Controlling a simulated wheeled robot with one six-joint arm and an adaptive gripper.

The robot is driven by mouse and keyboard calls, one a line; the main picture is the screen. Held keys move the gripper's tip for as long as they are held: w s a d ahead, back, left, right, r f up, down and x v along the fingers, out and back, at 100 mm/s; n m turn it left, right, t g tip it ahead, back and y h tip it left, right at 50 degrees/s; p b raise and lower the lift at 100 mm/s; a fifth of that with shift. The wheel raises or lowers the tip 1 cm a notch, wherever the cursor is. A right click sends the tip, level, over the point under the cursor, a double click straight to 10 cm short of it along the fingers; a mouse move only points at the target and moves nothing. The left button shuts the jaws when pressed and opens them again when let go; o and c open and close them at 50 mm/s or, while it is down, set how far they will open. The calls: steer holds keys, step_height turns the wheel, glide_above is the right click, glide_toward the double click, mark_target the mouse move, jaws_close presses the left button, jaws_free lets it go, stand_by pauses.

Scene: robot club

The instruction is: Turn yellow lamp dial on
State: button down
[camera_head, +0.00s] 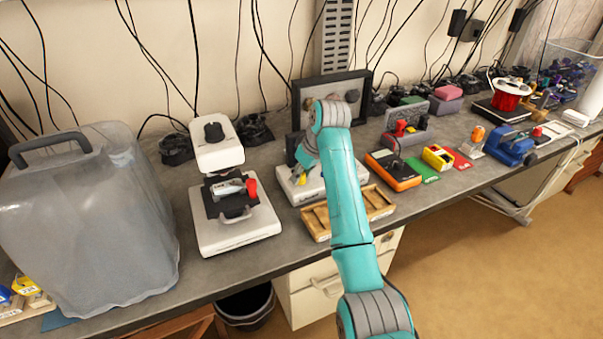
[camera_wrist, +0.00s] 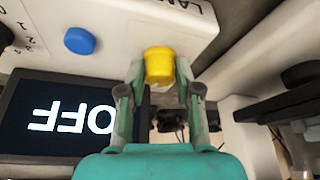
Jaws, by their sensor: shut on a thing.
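The yellow lamp dial (camera_wrist: 159,65) sits on the front of a white device (camera_wrist: 120,20) in the wrist view. My gripper (camera_wrist: 159,88) has its two fingers on either side of the dial and is shut on it. A dark screen (camera_wrist: 58,115) beside it reads "OFF", upside down in this view. In the head view the yellow dial (camera_head: 301,179) shows small on the white device (camera_head: 291,192), with my arm hiding much of both.
A blue knob (camera_wrist: 79,41) is beside the yellow dial. In the head view a wooden tray (camera_head: 318,224) lies in front of the device, a white machine (camera_head: 233,232) stands left, and an orange meter (camera_head: 396,172) stands right.

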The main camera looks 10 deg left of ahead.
steer(key=m+t+h, duration=0.1)
steer(key=m, duration=0.3)
stand_by(0.4)
steer(key=c, duration=0.8)
jaws_free()
steer(key=v, duration=0.7)
steer(key=shift+s+r, duration=0.2)
